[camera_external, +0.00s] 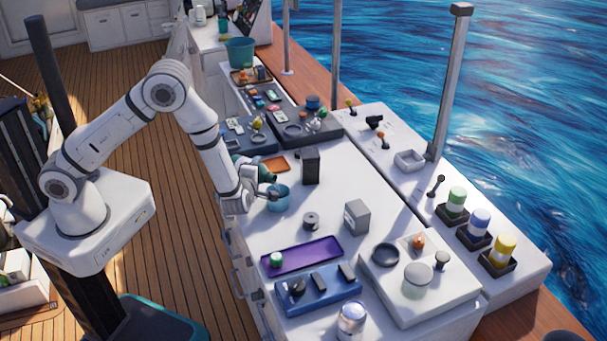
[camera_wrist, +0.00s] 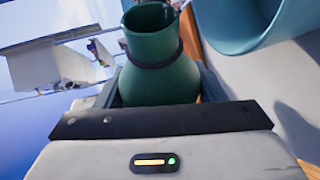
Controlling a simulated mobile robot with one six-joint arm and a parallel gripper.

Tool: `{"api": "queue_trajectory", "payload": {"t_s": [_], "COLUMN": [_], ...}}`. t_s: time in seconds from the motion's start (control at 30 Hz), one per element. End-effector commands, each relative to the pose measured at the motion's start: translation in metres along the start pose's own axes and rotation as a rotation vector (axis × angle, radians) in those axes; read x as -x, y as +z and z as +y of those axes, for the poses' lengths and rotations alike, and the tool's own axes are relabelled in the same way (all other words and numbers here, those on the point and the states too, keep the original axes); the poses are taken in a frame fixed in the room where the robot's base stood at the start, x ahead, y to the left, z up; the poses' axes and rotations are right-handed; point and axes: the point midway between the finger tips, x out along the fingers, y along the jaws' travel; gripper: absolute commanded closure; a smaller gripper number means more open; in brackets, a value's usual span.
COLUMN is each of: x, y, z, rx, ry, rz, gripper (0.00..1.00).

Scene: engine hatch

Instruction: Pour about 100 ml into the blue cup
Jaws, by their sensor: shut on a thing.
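My gripper (camera_external: 264,190) is shut on a dark green bottle (camera_wrist: 160,75), holding it around the body below a dark ring at its neck. In the external view the bottle (camera_external: 243,165) is tilted, with its neck towards the right, above and behind the blue cup. The blue cup (camera_external: 278,203) stands upright on the white counter, close beside my gripper. In the wrist view the cup (camera_wrist: 245,22) fills the upper right, to the right of the bottle's open mouth. No liquid stream shows, and the cup's contents are hidden.
A dark box (camera_external: 311,167) and an orange tray (camera_external: 275,164) are behind the cup. A small dark spool (camera_external: 311,221) and a grey box (camera_external: 357,217) stand to its right. A purple tray (camera_external: 318,251) lies in front. The counter (camera_external: 340,190) between is partly clear.

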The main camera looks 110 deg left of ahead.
Motion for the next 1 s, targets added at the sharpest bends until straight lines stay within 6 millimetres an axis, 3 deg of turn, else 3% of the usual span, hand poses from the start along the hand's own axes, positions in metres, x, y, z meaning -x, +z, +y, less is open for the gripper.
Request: {"api": "queue_trajectory", "payload": {"t_s": [1.0], "x": [-0.0024], "y": [-0.0087], "z": [0.0004], "rx": [-0.041], "ry": [0.018], "rz": [0.013], "gripper": [0.70]}}
